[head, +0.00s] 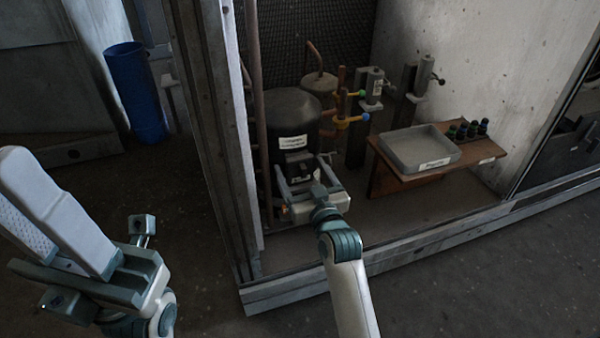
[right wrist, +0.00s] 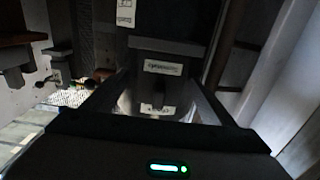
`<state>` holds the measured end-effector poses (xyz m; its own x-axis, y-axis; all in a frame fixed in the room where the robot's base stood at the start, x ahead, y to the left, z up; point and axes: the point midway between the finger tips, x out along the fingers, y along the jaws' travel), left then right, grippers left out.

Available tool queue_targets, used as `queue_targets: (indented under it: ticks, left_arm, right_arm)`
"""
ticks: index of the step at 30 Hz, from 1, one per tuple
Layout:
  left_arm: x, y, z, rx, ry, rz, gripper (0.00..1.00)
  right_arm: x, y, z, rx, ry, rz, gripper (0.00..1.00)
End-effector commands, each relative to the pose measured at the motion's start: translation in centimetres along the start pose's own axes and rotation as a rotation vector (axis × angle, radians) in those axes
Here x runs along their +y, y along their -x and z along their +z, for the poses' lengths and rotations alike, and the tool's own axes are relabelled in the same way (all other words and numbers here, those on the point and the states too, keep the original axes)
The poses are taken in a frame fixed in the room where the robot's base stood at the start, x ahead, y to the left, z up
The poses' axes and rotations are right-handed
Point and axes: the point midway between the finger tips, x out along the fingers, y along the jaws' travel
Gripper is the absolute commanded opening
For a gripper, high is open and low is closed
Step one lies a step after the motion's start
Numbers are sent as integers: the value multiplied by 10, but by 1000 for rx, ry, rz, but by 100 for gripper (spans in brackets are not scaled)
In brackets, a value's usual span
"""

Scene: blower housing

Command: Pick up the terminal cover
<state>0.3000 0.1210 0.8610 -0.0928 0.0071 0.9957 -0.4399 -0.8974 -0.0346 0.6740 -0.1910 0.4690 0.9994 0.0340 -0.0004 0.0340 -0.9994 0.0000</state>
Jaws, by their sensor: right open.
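The terminal cover seems to be the small dark box (head: 299,162) on the front of the black compressor (head: 291,112), below its white label. In the right wrist view the dark box (right wrist: 158,90) shows between my fingers, with pale labels near it. My right gripper (head: 305,167) is open, one finger at each side of the box. I cannot tell whether the fingers touch it, and its lower part is hidden by the gripper. My left gripper (head: 22,190) is near the camera at the left, away from the compressor; its jaw gap is unclear.
A wooden shelf (head: 490,152) at the right holds a grey tray (head: 418,165) and several dark knobs (head: 467,130). Pipes and valves with a yellow handle (head: 345,122) stand right of the compressor. A metal post (head: 212,130) rises at its left. A blue bin (head: 135,92) stands far left.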

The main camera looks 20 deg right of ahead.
Motion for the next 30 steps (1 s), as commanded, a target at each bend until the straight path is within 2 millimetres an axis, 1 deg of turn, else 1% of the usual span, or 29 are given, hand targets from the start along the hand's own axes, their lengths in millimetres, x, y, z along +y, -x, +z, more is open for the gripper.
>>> queue_targets:
  ticks: [12,14,15,18,30]
  left_arm:
    - [0,0,0,1,0,0,31]
    - [0,0,-1,1,0,0,31]
    - [0,0,-1,1,0,0,31]
    - [0,0,-1,1,0,1,31]
    - [-1,-2,-1,2,-2,0,31]
  right_arm:
    - [0,0,0,0,0,0,78]
    - [0,0,0,0,0,0,64]
    - [0,0,0,0,0,0,54]
    - [0,0,0,0,0,0,33]
    - [0,0,-2,0,0,0,33]
